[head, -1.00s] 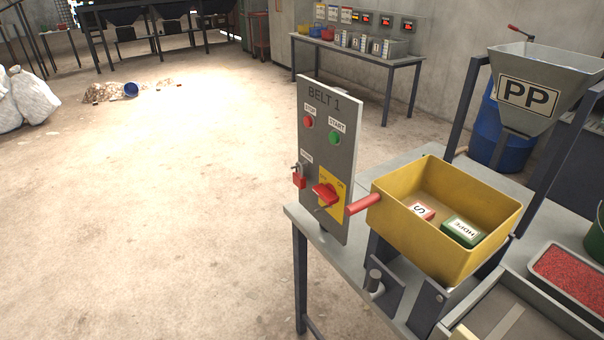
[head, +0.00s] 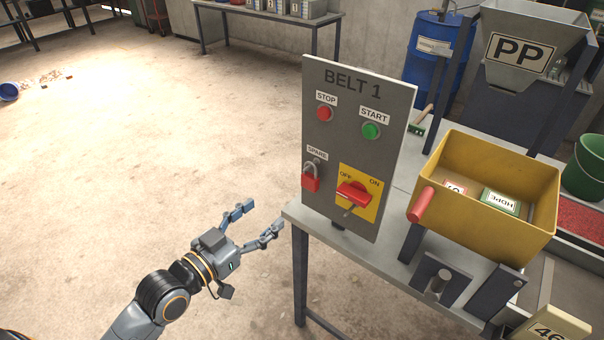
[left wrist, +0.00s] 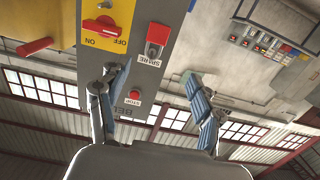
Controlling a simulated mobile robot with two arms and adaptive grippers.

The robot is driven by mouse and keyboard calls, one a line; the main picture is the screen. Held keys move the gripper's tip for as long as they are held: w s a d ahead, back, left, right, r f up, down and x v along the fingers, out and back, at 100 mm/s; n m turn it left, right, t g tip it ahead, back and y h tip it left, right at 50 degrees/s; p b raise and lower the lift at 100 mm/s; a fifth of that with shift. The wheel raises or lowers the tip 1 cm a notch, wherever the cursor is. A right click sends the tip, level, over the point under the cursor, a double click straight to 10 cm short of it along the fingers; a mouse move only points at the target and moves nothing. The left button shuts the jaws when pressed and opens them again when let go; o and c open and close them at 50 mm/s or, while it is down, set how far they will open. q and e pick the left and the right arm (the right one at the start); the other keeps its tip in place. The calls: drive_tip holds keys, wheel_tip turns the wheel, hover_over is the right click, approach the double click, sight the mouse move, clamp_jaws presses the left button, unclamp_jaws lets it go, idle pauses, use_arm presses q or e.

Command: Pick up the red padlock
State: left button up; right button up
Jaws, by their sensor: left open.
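The red padlock (head: 311,181) hangs by its grey shackle under the SPARE label, at the lower left of the grey BELT 1 panel (head: 385,88). In the left wrist view, which looks upside down, the padlock (left wrist: 157,36) shows at the top centre. My left gripper (head: 265,215) is open and empty, left of the panel and lower in the head view than the padlock. Its spread fingers (left wrist: 150,76) also show in the left wrist view, with the padlock beyond them, apart from both. My right gripper is not in view.
A red rotary switch (head: 354,193) sits on a yellow plate just right of the padlock. A yellow bin (head: 480,215) with a red handle and labelled blocks stands right of the panel. The table edge (head: 300,212) is near my left gripper. Open floor lies left.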

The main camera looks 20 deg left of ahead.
use_arm(q)
drive_tip(key=p, duration=0.2)
approach(308, 179)
drive_tip(key=w, duration=0.3)
drive_tip(key=x, duration=0.2)
drive_tip(key=p+x, duration=0.1)
drive_tip(key=x, duration=0.2)
drive_tip(key=shift+d+f, duration=0.15)
drive_tip(key=shift+d, duration=0.3)
drive_tip(key=shift+w+d+f, duration=0.1)
drive_tip(key=shift+w, duration=0.2)
drive_tip(key=shift+s, duration=0.1)
drive_tip(key=shift+c, duration=0.9)
drive_tip(key=c, duration=1.1)
drive_tip(key=shift+c, duration=0.3)
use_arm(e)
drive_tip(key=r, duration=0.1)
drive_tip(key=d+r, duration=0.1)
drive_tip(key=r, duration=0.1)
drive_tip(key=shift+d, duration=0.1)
